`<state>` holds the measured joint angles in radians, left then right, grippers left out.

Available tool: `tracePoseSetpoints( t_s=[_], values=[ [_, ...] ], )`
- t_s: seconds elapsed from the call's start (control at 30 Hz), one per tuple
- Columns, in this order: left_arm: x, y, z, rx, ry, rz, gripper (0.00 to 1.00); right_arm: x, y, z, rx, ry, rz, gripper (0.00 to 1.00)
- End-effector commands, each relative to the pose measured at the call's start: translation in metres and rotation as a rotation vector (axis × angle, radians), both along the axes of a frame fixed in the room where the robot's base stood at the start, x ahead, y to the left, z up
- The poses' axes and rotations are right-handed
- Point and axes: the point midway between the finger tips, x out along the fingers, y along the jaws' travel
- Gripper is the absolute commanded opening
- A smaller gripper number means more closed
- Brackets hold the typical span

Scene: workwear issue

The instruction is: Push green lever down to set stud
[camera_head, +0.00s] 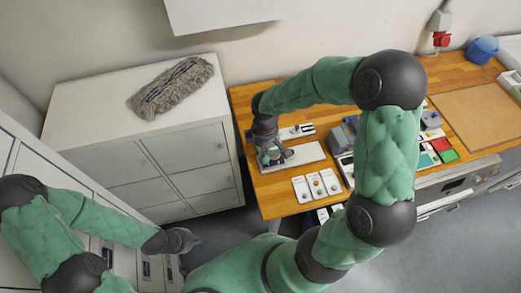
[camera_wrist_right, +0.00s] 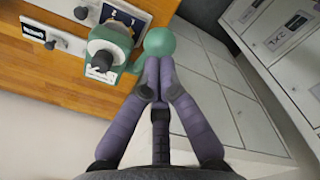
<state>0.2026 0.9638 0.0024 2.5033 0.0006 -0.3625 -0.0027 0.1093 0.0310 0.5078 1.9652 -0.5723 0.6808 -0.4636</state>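The green lever's round knob (camera_wrist_right: 159,43) is just beyond the fingertips of my right gripper (camera_wrist_right: 153,88) in the right wrist view. Its fingers are together, with the knob overlapping their tips; I cannot tell whether they touch. The lever joins a green press (camera_wrist_right: 108,55) with a dark round part. In the head view my right gripper (camera_head: 270,155) is at the left end of the white board (camera_head: 308,153) and partly hides the press. The stud cannot be made out. My left gripper (camera_head: 188,239) hangs low near the drawers, away from the bench; its fingers are too small to judge.
The wooden bench (camera_head: 277,202) carries several white cards (camera_head: 317,187), a grey device (camera_head: 342,137) and a brown mat (camera_head: 474,110). A white cabinet (camera_head: 165,165) with a grey mop head (camera_head: 171,86) stands left of the bench, across a narrow gap.

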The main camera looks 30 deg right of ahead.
Motion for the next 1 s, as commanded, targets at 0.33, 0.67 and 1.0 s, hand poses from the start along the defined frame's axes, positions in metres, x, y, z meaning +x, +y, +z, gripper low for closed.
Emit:
tracePoseSetpoints(
  t_s=[0.33,0.67,1.0],
  values=[
    [0.0,0.0,-0.007,0.0,0.0,0.0,0.0,0.0,0.0,-0.008,0.0,0.0,0.0,0.0],
    [0.0,0.0,-0.014,0.0,0.0,0.0,0.0,0.0,0.0,-0.016,0.0,0.0,0.0,0.0],
    [0.0,0.0,-0.017,0.0,0.0,0.0,0.0,0.0,0.0,-0.021,0.0,0.0,0.0,0.0]
  ],
)
